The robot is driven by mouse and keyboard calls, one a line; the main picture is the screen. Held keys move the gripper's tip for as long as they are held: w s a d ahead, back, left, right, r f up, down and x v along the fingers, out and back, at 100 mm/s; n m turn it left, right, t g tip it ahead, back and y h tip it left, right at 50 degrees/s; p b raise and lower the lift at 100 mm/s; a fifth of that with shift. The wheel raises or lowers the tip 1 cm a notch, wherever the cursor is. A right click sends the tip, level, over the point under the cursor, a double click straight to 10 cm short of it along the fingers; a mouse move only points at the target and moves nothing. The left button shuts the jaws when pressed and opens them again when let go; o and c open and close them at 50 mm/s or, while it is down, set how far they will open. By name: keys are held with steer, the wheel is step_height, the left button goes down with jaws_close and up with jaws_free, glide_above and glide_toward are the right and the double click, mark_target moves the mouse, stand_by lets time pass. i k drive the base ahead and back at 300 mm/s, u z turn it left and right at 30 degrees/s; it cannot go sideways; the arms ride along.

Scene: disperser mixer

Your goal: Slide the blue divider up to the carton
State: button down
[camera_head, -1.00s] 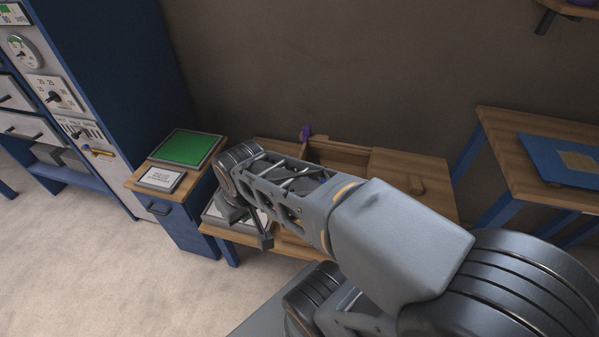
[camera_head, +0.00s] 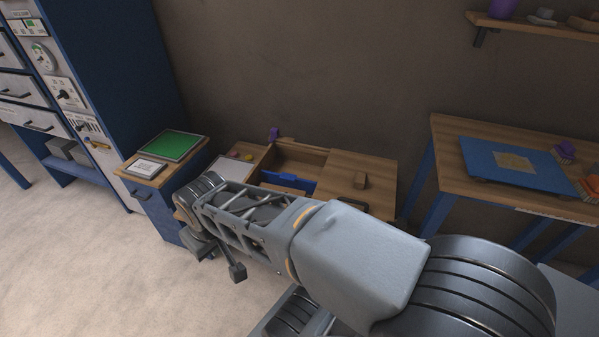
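The blue divider (camera_head: 289,181) stands across the inside of a low wooden box (camera_head: 303,157) on the bench, behind my arm. Part of the divider is hidden by my arm. I cannot make out a carton for certain in this view. My gripper (camera_head: 218,258) points down at the front left of the box, apart from the divider. Its fingers are dark and small here, and I cannot tell whether they are open or shut. I see nothing held in it.
A wooden lid with a block handle (camera_head: 360,180) covers the right of the box. A purple piece (camera_head: 273,133) sits at the back rim. A small cabinet with a green panel (camera_head: 172,145) stands left. A table with a blue board (camera_head: 518,166) stands right.

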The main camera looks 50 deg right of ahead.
mark_target(285, 178)
steer(key=z, duration=1.3)
steer(key=i, duration=0.95)
steer(key=u, duration=0.1)
